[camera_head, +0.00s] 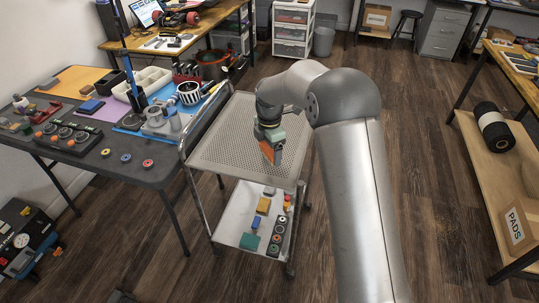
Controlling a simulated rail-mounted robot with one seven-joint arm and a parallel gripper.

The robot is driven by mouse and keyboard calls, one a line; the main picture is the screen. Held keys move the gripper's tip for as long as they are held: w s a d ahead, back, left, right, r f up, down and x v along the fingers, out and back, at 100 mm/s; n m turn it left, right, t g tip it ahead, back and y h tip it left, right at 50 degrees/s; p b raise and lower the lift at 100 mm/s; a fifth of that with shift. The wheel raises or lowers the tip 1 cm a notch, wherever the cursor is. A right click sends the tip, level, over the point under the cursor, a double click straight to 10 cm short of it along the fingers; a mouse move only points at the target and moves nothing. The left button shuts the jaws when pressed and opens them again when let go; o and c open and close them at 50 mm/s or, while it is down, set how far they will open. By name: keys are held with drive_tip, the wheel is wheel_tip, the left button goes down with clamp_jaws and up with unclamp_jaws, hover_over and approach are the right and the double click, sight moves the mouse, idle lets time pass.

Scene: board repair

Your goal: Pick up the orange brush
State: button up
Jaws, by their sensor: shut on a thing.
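My gripper (268,143) is above the perforated top shelf of the metal cart (225,133), pointing down. It is shut on an orange thing (268,153), which I take to be the orange brush. Its lower end hangs down over the front part of the shelf. I cannot tell whether it touches the shelf. The fingertips are small and partly hidden by the wrist and the brush.
The cart's lower shelf (232,215) holds wheels and small coloured blocks. A dark workbench (125,165) with trays, tools and wheels stands to the left. A wooden shelf unit with a black roll (494,127) and a cardboard box (519,222) stands right.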

drive_tip(key=s+d+r+b, duration=0.1)
drive_tip(key=s+d+r, duration=0.4)
drive_tip(key=s+r, duration=0.5)
drive_tip(key=s, duration=0.3)
drive_tip(key=shift+s, duration=0.1)
drive_tip(key=shift+o, duration=0.9)
drive_tip(key=shift+f, duration=0.1)
